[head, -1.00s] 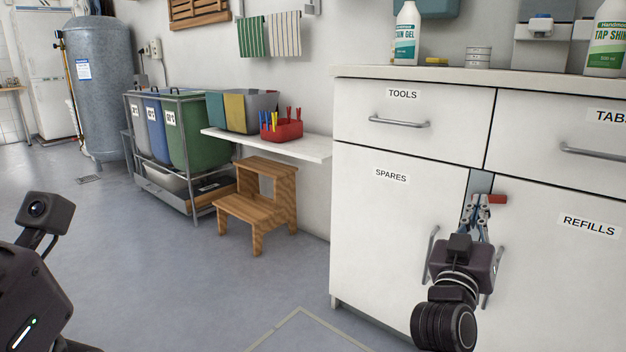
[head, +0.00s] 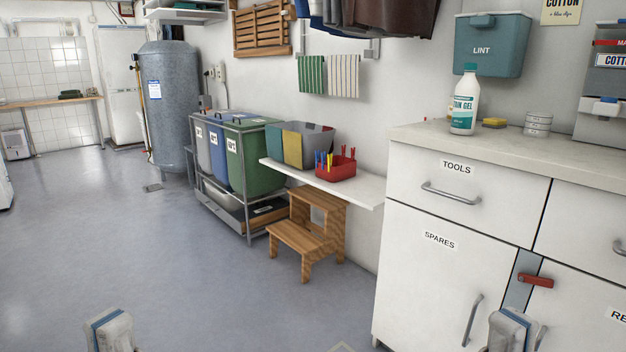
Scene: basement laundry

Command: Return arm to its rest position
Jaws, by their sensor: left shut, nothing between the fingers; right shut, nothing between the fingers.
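My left gripper (head: 110,330) shows only as pale fingertips with a blue edge at the bottom left, above the open floor. They are together and hold nothing. My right gripper (head: 513,328) shows the same way at the bottom right, in front of the white cabinet (head: 415,285) and below its red latch (head: 536,281). It is shut and empty, and the latch is clear of it in the picture. The rest of both grippers and arms is cut off by the lower edge.
The cabinet's counter (head: 410,137) carries a gel bottle (head: 463,105) and small tins. A wooden step stool (head: 308,235) stands under a white shelf (head: 350,190), beside a rack of bins (head: 250,165). The floor (head: 140,250) at left and centre is free.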

